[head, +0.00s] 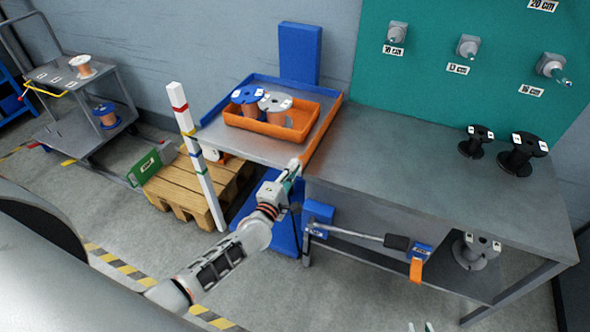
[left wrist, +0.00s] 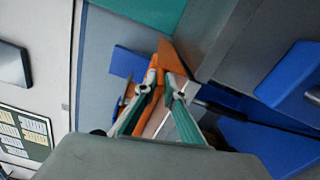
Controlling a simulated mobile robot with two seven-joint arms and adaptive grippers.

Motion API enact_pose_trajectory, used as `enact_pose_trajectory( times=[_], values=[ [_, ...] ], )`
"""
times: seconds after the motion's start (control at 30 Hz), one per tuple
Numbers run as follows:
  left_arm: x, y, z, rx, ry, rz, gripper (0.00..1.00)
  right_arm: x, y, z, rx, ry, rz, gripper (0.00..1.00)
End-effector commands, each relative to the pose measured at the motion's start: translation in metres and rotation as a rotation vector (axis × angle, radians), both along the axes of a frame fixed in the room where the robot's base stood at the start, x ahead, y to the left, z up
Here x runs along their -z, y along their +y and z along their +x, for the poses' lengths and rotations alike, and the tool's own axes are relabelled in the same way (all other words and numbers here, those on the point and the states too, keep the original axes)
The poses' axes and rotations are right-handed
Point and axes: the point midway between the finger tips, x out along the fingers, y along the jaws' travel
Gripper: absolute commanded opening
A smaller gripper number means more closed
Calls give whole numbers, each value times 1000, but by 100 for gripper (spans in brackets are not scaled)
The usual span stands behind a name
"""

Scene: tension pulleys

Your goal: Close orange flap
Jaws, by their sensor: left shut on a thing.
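The orange flap (head: 321,138) is a long narrow strip along the right side of the blue-edged tray area (head: 262,80) on the workbench. My left gripper (head: 294,168) is at the flap's near end, by the bench's front edge. In the left wrist view the left gripper (left wrist: 163,90) has its two fingers close together with the orange flap (left wrist: 174,58) at and beyond their tips, and it is shut on the flap. The fingers hide part of the flap.
An orange bin (head: 270,126) with spools stands inside the blue edging. Black spools (head: 520,155) stand at the bench's right, with the bench top (head: 400,160) clear between. A striped white post (head: 196,155) and wooden pallet (head: 190,185) are at left.

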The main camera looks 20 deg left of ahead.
Motion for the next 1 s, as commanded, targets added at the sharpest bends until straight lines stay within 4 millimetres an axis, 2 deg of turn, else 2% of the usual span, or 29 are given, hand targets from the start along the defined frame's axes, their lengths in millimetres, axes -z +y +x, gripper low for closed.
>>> enact_pose_trajectory(
  times=[0.53,0.57,0.6,1.0],
  values=[
    [0,2,0,-1,0,-24,0,-4,1,2,0,-8,3,21],
    [0,2,0,-1,0,-24,17,-4,1,2,0,-8,3,21],
    [0,2,0,-1,0,-24,26,-4,1,2,0,-8,3,21],
    [1,1,-3,0,2,-23,26,0,-1,0,-1,1,-2,21]
  ],
)
